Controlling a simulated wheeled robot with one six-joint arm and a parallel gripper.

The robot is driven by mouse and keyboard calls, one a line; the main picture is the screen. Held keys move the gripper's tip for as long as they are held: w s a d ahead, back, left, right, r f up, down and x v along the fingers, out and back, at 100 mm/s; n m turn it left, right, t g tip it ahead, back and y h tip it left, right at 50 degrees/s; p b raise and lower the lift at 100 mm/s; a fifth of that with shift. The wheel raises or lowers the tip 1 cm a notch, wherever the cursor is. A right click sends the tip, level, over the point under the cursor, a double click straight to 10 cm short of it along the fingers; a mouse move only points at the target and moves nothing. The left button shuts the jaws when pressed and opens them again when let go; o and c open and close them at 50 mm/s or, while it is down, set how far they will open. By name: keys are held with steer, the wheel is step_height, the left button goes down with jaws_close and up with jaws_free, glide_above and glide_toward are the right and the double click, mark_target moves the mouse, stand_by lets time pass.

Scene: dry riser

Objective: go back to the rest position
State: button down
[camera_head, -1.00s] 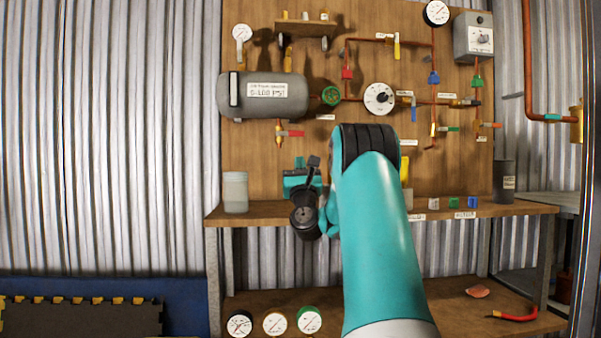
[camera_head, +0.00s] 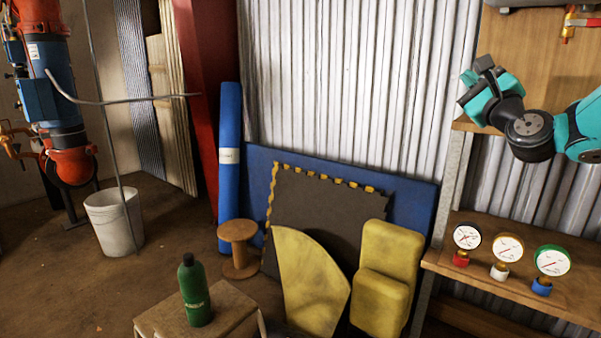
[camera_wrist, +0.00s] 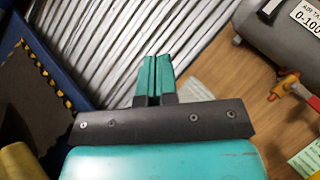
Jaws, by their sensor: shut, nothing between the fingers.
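My gripper shows in the wrist view (camera_wrist: 154,80), with its two teal fingers together and nothing between them. In the head view my teal and black arm end (camera_head: 490,90) is at the upper right, in front of the corrugated wall and the left edge of the wooden board. The gripper is apart from the things around it in the wrist view. The fingertips are hard to make out in the head view.
A lower shelf (camera_head: 500,292) holds three gauges (camera_head: 508,247). A green bottle (camera_head: 194,290) stands on a small table (camera_head: 240,312). Floor between bucket and spool is clear.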

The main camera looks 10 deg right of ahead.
steer(key=s+a+f+n+g+y, duration=0.1)
steer(key=a+f+n+g+y, duration=0.2)
steer(key=a+n, duration=0.45)
steer(key=s+a+f+n+g+y, duration=0.2)
steer(key=a+f+n+g+y, duration=0.2)
steer(key=a, duration=0.6)
steer(key=s+a+f+n+g+y, duration=0.1)
steer(key=a+f+n+g+y, duration=0.2)
steer(key=a+n, duration=0.35)
steer(key=s+a+f+n+g, duration=0.6)
steer(key=s+a, duration=0.3)
steer(key=s+f+n+g+h, duration=0.1)
steer(key=s+f+n+g, duration=0.15)
steer(key=s, duration=0.25)
steer(key=s+a+f+n+g+h, duration=0.1)
steer(key=s+f+n+g, duration=0.15)
steer(key=s, duration=0.25)
steer(key=s+f+n+g+h, duration=0.1)
steer(key=s+f+n+g, duration=0.15)
steer(key=s, duration=0.35)
step_height(320, 180, up, 38)
steer(key=n+p, duration=0.1)
steer(key=p, duration=3.6)
steer(key=shift+s+d+f+h+p, duration=0.15)
steer(key=shift+s+d+h+p, duration=0.2)
steer(key=shift+s+h, duration=0.1)
steer(key=shift+n, duration=0.25)
